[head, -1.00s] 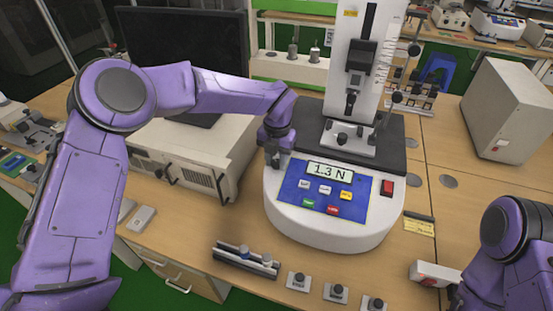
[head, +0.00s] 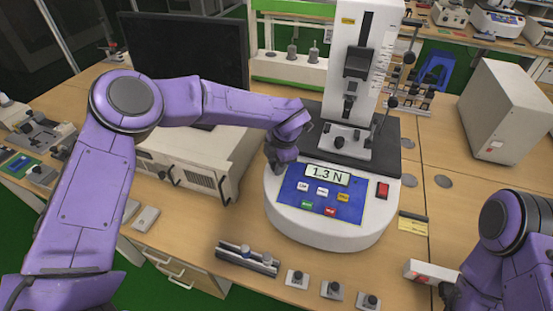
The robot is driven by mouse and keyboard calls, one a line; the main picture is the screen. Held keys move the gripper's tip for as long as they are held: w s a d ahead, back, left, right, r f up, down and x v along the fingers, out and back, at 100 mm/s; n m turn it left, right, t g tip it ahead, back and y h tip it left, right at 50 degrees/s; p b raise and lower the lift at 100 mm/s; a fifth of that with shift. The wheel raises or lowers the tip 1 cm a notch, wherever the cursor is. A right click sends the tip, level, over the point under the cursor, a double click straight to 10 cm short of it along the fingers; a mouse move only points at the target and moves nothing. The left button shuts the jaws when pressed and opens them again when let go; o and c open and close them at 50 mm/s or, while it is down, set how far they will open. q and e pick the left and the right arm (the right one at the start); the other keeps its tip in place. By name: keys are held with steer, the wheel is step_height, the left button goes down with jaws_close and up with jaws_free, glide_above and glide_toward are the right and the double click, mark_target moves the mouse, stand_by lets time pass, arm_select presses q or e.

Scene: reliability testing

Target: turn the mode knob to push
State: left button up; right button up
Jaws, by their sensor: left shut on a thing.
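The force tester (head: 320,230) stands on the bench with a white rounded base and a blue panel (head: 300,204). Its display (head: 327,175) reads 1.3 N, with several coloured buttons below. My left gripper (head: 277,167) is at the base's upper left, beside the panel's left edge. It is shut on what appears to be the mode knob, which the fingers and wrist hide. The knob's marks and setting cannot be read. My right gripper (head: 450,290) is at the lower right by a small white box; its fingers are too hidden to judge.
The white box (head: 430,272) has a red mark. A dark rail with small parts (head: 247,259) and several small knobbed blocks (head: 332,290) line the front edge. A beige instrument (head: 185,165) and monitor (head: 190,50) stand left. A grey cabinet (head: 508,110) stands right.

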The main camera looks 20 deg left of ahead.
arm_select(q)
steer(key=shift+r+m+t+y+p, duration=0.2)
steer(key=shift+m+p, duration=0.25)
steer(key=shift+m, duration=0.5)
steer(key=shift+f+m+t+y+p, duration=0.1)
steer(key=shift+m+t+p, duration=0.25)
steer(key=shift+m, duration=0.6)
steer(key=o, duration=1)
steer(key=shift+o, duration=0.2)
steer(key=b+v, duration=0.2)
steer(key=v, duration=0.8)
steer(key=shift+r+b, duration=0.2)
steer(key=shift+b, duration=0.15)
steer(key=shift+d, duration=0.15)
